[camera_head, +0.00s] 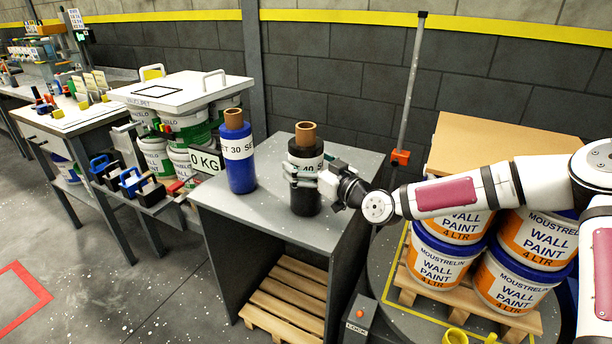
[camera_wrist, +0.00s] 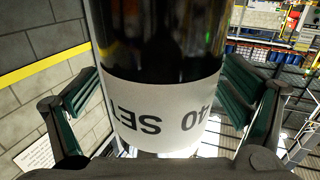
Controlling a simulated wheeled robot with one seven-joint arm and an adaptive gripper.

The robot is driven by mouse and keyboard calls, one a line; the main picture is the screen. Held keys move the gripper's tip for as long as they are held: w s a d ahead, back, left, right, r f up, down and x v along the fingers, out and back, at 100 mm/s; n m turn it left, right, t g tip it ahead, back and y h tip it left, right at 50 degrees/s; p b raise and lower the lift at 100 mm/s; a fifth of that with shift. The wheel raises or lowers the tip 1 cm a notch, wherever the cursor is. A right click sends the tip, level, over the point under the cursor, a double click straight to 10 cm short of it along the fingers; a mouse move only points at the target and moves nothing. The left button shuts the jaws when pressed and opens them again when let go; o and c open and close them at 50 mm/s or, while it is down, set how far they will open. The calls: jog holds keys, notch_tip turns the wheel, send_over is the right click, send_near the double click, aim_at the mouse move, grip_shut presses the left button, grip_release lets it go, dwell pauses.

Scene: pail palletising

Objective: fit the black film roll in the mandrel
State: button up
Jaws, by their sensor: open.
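The black film roll (camera_head: 305,196) stands upright on a grey table (camera_head: 262,208), with a brown core on top and a white label around it. It fills the middle of the wrist view (camera_wrist: 160,45), where the label reads "40 SET" upside down. My gripper (camera_head: 308,172) is at the roll's label height. Its two green-padded fingers (camera_wrist: 170,112) stand on either side of the roll, with gaps visible between pads and roll. The mandrel may be the vertical post (camera_head: 408,95) with an orange clamp (camera_head: 400,157) behind the turntable; I cannot tell for sure.
A blue film roll (camera_head: 239,160) stands just left on the same table. Paint pails (camera_head: 440,255) on a pallet fill the turntable at right. Open floor lies front left.

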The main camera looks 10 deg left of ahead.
jog(key=shift+a, duration=0.15)
jog(key=c, duration=1.8)
jog(key=shift+w+r, duration=0.1)
jog(key=shift+r, duration=0.05)
jog(key=shift+c, duration=1.2)
